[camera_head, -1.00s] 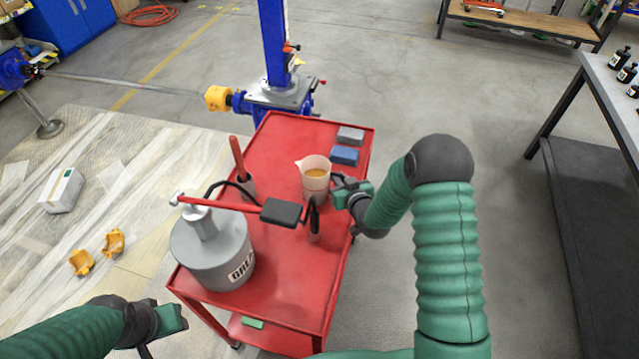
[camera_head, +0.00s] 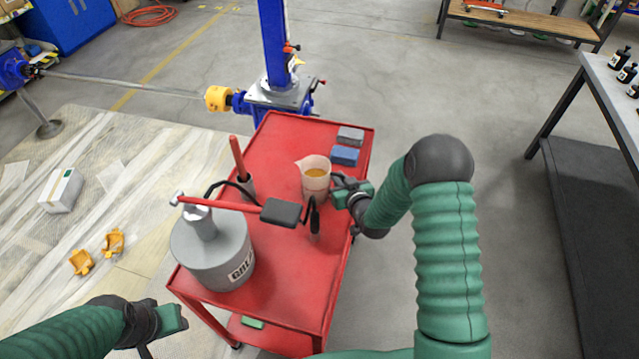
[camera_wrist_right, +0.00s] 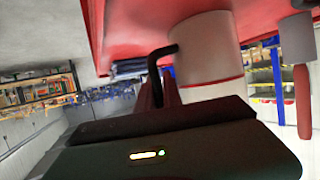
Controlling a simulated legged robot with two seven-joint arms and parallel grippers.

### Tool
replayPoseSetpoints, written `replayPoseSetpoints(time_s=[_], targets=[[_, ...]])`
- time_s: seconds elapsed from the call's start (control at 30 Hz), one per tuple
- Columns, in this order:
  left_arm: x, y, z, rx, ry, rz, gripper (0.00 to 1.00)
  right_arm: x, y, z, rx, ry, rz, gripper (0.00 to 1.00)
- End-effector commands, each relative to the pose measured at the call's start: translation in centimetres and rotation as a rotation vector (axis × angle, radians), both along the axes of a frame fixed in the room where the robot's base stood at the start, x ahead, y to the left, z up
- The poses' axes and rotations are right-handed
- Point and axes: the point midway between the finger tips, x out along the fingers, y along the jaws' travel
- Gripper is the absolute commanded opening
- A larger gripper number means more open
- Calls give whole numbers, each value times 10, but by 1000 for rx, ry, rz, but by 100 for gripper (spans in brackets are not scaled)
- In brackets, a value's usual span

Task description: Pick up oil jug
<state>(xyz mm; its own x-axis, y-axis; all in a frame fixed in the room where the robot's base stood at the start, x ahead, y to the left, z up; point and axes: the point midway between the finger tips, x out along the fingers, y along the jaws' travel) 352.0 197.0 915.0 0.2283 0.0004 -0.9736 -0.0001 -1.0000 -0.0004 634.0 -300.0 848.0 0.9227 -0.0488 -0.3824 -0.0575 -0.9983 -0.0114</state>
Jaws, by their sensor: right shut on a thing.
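The oil jug (camera_head: 316,176) is a pale translucent jug with amber oil inside and a spout toward the left. It is upright at the right side of the red cart's top. My right gripper (camera_head: 340,184) is at the jug's right side, shut on its handle. In the right wrist view the jug (camera_wrist_right: 208,52) fills the upper middle, and its dark handle (camera_wrist_right: 154,66) runs down between the fingers. I cannot tell whether the jug's base touches the cart. My left gripper (camera_head: 170,320) is low at the left, away from the jug; its jaw opening is unclear.
A blue screw jack (camera_head: 277,90) stands behind. Floor right of the cart is clear.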

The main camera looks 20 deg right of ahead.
Motion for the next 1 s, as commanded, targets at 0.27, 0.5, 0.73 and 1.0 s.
replayPoseSetpoints(time_s=[0.27,0.5,0.73,1.0], targets=[[0,0,0,0,0,0,36,0,1,-1,2,2,1,0],[0,0,1,0,0,0,36,0,1,7,0,1,1,0],[0,0,5,0,0,0,36,0,0,58,-1,-6,0,0],[0,0,7,0,0,0,36,0,0,100,0,-2,0,0]])
